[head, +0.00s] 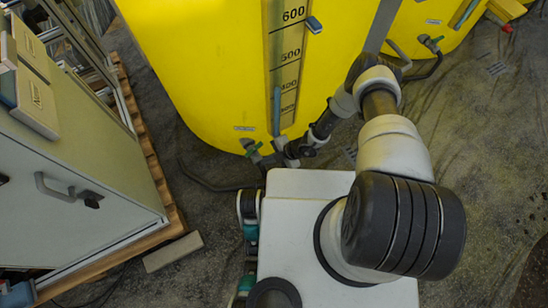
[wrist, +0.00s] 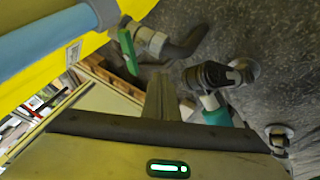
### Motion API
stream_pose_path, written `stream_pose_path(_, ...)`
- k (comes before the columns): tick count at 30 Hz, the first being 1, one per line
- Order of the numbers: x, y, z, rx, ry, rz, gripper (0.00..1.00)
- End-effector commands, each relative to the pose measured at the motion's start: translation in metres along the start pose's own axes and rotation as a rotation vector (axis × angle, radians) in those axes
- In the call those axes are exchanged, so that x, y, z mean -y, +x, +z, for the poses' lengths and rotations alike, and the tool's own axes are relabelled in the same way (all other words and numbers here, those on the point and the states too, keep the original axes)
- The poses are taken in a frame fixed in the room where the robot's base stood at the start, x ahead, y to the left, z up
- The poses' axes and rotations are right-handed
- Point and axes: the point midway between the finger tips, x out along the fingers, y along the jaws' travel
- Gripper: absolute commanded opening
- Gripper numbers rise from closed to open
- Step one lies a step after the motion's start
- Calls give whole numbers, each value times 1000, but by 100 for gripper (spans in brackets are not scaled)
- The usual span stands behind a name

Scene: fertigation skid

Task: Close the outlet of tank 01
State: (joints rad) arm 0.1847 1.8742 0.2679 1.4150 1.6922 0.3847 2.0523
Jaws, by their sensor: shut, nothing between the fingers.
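The large yellow tank (head: 200,70) with a level scale fills the top middle of the head view; its number is not readable. Its outlet valve (head: 250,146) sits low on the front, with a green lever handle that appears to lie across the pipe. In the wrist view the green handle (wrist: 128,50) stands left of the grey fitting (wrist: 152,41), which leads into a black hose (wrist: 185,48). My gripper (head: 279,150) is just right of the valve in the head view. In the wrist view its fingers (wrist: 160,95) are together and empty, apart from the handle.
A grey cabinet (head: 75,150) on a wooden pallet (head: 165,205) is at the left. A black hose (head: 205,183) runs along the floor. Open floor lies right of my arm.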

Motion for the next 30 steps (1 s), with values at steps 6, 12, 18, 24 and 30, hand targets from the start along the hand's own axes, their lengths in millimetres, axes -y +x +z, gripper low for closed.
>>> stream_pose_path(6,-17,32,1,0,-7,1,0)
stream_pose_path(12,-33,39,0,0,-5,0,0)
stream_pose_path(18,-36,39,0,0,-3,0,0)
stream_pose_path(24,-36,39,0,0,-3,0,0)
stream_pose_path(30,-33,36,1,4,7,5,0)
